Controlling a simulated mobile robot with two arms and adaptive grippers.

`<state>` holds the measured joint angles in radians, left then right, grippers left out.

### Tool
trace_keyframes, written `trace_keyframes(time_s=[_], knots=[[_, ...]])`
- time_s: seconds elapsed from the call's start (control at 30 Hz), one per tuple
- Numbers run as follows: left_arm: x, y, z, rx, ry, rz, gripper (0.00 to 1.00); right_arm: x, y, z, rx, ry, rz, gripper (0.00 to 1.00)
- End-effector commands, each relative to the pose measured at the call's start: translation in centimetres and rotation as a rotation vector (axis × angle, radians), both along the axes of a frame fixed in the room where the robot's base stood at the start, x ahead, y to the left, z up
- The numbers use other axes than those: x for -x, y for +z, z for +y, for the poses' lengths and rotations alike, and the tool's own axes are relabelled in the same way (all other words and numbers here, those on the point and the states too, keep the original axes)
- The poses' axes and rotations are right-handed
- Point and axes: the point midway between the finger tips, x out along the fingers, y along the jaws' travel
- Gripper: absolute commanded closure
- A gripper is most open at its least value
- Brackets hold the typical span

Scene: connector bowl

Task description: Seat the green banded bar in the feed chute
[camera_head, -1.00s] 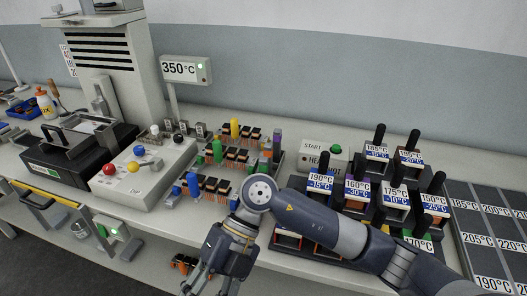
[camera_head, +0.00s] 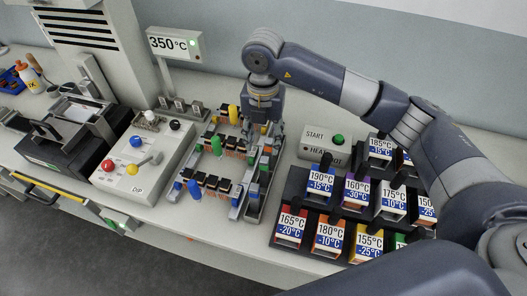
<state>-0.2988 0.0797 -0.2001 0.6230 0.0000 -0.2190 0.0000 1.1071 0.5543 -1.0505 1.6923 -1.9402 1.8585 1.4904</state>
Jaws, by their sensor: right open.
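My right gripper (camera_head: 262,138) is open and points down over the back right part of the connector racks. Its fingertips are close to small coloured pieces in a narrow grey channel (camera_head: 255,207) at the racks' right side; contact cannot be told. A green upright piece (camera_head: 216,146) stands at the left of the middle rack, apart from the gripper. Small green pieces (camera_head: 264,161) also show in the channel, below the gripper. Which one is the banded bar I cannot tell; bands are too small to see. I cannot identify the feed chute for certain. My left gripper is not in view.
A yellow peg (camera_head: 233,115) and a blue peg (camera_head: 195,189) stand by the racks. A control box (camera_head: 144,160) with knobs is left. A START box (camera_head: 325,145) and several temperature-labelled blocks (camera_head: 327,234) are right. Bare table shows in front of the racks.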

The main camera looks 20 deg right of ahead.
Motion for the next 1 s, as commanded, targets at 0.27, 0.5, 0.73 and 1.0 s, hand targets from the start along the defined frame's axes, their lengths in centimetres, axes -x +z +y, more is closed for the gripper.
trace_keyframes(time_s=[0.27, 0.5, 0.73, 1.0], knots=[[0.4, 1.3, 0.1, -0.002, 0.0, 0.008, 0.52, 0.1, -3.3, -0.1, 0.004, -0.004, 0.002, 0.57], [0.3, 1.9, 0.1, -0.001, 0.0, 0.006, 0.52, 0.0, -5.6, -0.1, 0.003, -0.003, -0.001, 0.57], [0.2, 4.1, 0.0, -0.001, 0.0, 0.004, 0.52, -0.1, -8.0, -0.4, 0.004, -0.004, 0.003, 0.57], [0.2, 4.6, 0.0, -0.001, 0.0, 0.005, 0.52, -0.2, -10.7, -0.3, 0.002, -0.001, -0.001, 0.57]])
